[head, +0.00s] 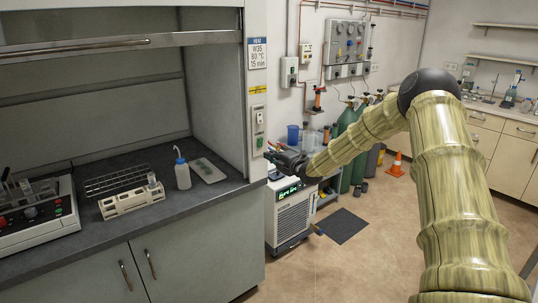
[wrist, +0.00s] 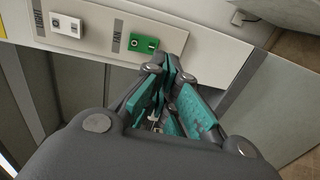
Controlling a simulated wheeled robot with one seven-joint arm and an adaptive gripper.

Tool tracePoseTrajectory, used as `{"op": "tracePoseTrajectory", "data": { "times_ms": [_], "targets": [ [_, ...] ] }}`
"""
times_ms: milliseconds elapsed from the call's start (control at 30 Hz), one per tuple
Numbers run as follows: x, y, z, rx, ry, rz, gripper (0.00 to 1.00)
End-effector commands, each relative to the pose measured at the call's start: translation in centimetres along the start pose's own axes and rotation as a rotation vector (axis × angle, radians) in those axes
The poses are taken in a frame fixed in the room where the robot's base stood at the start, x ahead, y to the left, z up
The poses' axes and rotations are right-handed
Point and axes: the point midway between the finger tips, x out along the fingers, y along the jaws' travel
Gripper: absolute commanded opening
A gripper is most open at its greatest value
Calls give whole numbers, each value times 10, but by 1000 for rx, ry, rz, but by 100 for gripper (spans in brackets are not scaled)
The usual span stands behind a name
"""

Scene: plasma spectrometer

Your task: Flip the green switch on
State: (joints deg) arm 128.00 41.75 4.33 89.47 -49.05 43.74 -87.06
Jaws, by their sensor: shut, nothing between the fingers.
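The green switch (wrist: 144,44) is a small rocker plate on a pale panel, next to a white switch (wrist: 66,25), in the wrist view. In the head view the green switch (head: 259,142) sits on the fume hood's right post, below the white switch (head: 258,117). My gripper (wrist: 170,66) is shut and empty. Its fingertips appear just below and right of the green switch in the wrist view; I cannot tell whether they touch the panel. In the head view my gripper (head: 271,154) is beside the post, slightly below the switch. The rocker's position is too small to tell.
The fume hood bench (head: 120,242) holds a wash bottle (head: 183,174), a tube rack (head: 130,201) and a white instrument (head: 38,213). A white chiller unit (head: 292,218) stands below my gripper. Green gas cylinders (head: 346,120) stand behind. Floor at right is partly clear.

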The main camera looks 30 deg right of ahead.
Motion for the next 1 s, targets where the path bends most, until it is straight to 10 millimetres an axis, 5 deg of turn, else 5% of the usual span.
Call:
{"op": "tracePoseTrajectory", "data": {
  "times_ms": [500,1000],
  "targets": [
    [-66,-16,-2,0,2,-2,0],
    [-79,-18,-2,0,2,-2,0]
  ]
}}
